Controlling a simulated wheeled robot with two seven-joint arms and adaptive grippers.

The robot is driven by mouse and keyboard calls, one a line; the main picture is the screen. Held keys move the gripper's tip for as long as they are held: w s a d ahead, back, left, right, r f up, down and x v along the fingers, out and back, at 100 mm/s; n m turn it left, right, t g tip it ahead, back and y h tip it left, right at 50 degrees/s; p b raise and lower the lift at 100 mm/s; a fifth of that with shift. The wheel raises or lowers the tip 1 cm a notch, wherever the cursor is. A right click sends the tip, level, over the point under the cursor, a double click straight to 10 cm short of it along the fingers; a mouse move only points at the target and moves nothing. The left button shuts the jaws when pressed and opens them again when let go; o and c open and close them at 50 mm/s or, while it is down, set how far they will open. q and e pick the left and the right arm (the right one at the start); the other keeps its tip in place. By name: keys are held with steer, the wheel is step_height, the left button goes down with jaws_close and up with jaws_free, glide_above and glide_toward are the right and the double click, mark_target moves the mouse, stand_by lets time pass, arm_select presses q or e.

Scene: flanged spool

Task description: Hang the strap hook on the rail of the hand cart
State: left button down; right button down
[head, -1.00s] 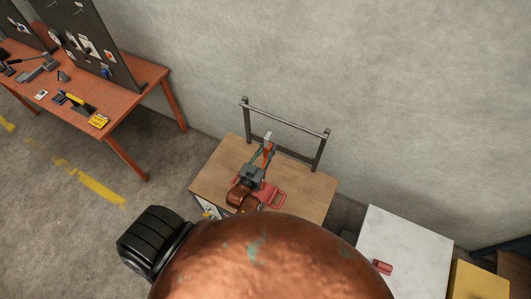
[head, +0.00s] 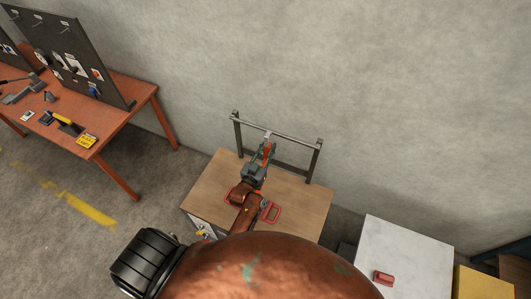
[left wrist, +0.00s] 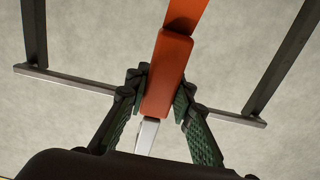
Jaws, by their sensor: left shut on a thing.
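The strap hook is an orange strap with a pale metal hook. My left gripper (head: 267,152) is shut on its orange part, which shows best in the left wrist view (left wrist: 170,75) between the fingers (left wrist: 163,88). The metal end (left wrist: 147,136) sticks out past the fingers. The hand cart has a wooden top (head: 205,195) and a grey frame with a crosswise rail (head: 295,136) at its wall side. In the head view the hook's end meets the rail's line; I cannot tell whether they touch. My right gripper is out of view.
A red piece with loop handles (head: 270,212) lies on the cart top below my arm. A white-topped unit (head: 405,250) with a small red object (head: 382,278) stands at right. An orange workbench (head: 115,130) stands at left. The wall (head: 400,100) is close behind the rail.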

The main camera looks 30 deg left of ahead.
arm_select(q)
steer(key=w+f+b, duration=0.2)
steer(key=w+b, duration=0.2)
steer(key=w, duration=0.1)
steer(key=shift+w+a+f, duration=0.15)
steer(key=shift+w+f, duration=0.05)
steer(key=shift+f, duration=0.2)
stand_by(0.3)
steer(key=c, duration=1.6)
jaws_free()
steer(key=s, duration=1.2)
steer(key=shift+d, duration=0.35)
steer(key=shift+s+a, duration=0.1)
